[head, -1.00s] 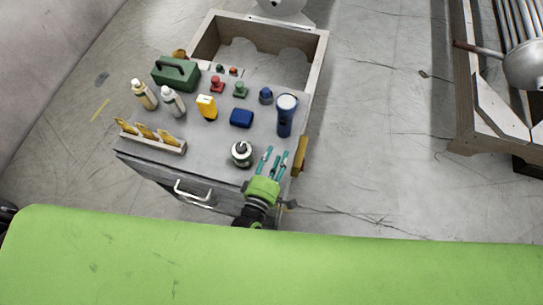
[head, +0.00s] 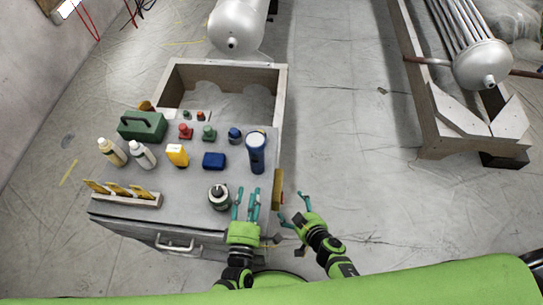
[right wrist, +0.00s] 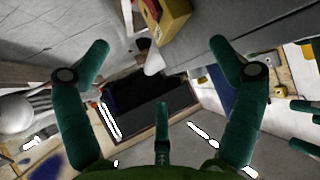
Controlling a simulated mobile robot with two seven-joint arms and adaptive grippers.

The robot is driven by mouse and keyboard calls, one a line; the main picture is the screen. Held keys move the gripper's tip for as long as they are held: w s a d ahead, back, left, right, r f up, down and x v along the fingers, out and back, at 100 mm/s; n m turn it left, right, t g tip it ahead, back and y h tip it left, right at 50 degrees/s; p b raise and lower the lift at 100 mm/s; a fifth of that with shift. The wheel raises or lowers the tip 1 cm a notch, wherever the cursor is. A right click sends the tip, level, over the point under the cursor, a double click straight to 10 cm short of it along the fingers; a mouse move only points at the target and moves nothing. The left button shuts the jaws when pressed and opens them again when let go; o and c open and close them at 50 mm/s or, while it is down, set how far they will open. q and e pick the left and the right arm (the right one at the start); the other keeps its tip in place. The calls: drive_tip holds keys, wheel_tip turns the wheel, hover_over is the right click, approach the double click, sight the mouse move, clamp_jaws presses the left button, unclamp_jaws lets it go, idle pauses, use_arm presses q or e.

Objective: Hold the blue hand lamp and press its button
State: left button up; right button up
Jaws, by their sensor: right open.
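The blue hand lamp (head: 256,155) stands near the right edge of the grey worktop, its pale round head up. I cannot make out its button. My left gripper (head: 245,203) is open and empty over the worktop's front right part, just in front of the lamp and apart from it. My right gripper (head: 293,208) is open and empty, off the worktop's right side, with its fingers pointing towards the worktop.
A dark round device (head: 219,197) stands close left of my left gripper. A blue block (head: 213,161), a yellow item (head: 177,155) and a blue-topped knob (head: 234,136) stand left of the lamp. A yellow item (head: 278,188) is on the worktop's right side.

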drive_tip(key=w+a+r+n+t+y, duration=0.1)
drive_tip(key=w+a+r, duration=0.1)
drive_tip(key=w+r, duration=0.15)
drive_tip(key=w+a+r+t+y, duration=0.1)
drive_tip(key=w+a+r, duration=0.15)
drive_tip(key=r, duration=0.25)
approach(263, 151)
drive_tip(key=r+x, duration=0.1)
drive_tip(key=x, duration=0.4)
drive_tip(key=shift+w+n+y, duration=0.1)
drive_tip(key=shift+n+y, duration=0.3)
drive_tip(key=shift+x, duration=3.4)
drive_tip(key=c, duration=1.3)
use_arm(q)
clamp_jaws()
use_arm(e)
drive_tip(key=shift+f, duration=0.1)
drive_tip(key=shift+f, duration=0.2)
